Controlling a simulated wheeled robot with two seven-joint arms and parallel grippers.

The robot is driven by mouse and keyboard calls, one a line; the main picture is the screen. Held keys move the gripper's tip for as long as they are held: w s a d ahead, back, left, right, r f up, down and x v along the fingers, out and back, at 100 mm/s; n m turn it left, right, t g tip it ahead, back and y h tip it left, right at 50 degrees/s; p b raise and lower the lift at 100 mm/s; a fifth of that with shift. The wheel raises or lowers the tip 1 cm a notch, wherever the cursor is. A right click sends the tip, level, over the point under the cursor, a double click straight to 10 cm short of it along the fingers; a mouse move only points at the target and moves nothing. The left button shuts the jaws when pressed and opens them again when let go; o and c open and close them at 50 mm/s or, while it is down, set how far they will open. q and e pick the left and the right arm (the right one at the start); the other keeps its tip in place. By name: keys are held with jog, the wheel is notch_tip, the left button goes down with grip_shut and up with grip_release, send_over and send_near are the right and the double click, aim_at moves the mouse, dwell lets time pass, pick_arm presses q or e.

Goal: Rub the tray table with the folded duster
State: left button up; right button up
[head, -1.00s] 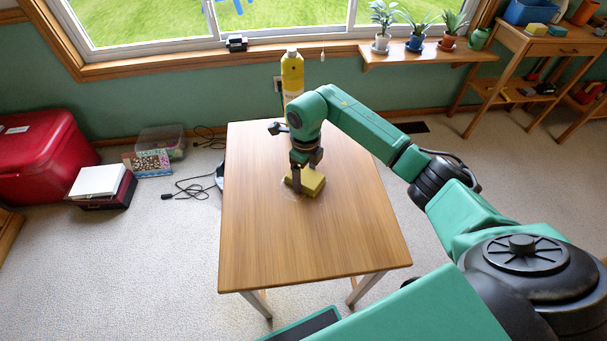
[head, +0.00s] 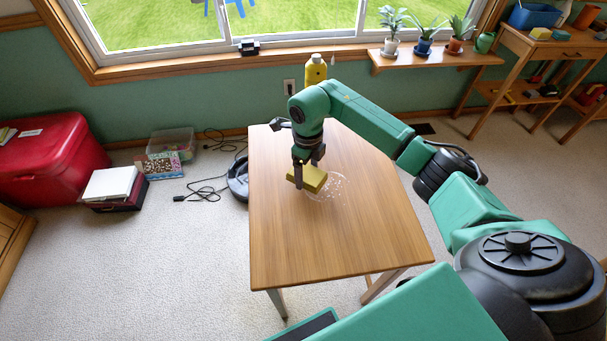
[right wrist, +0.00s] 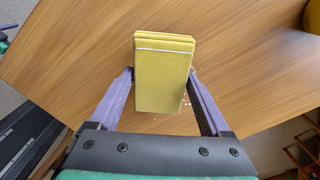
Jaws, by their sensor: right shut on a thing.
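The tray table (head: 340,240) is a wooden-topped table in the middle of the head view. My right gripper (head: 308,172) is over its far half, shut on the folded yellow duster (head: 314,180). In the right wrist view the duster (right wrist: 163,75) sits between the two fingers, with the wood top (right wrist: 235,60) behind it. A ring of pale specks (head: 330,187) shows on the table beside and below the duster. Whether the duster touches the top is hard to tell. My left gripper is not in view.
A yellow bottle (head: 316,70) stands at the table's far edge, behind my right arm. A round dark device (head: 238,178) is on the floor at the table's left. A red chest (head: 50,160) and boxes are farther left. The near half of the tabletop is clear.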

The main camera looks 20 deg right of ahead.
jog(key=shift+r+p, duration=1.5)
jog(key=shift+r, duration=0.95)
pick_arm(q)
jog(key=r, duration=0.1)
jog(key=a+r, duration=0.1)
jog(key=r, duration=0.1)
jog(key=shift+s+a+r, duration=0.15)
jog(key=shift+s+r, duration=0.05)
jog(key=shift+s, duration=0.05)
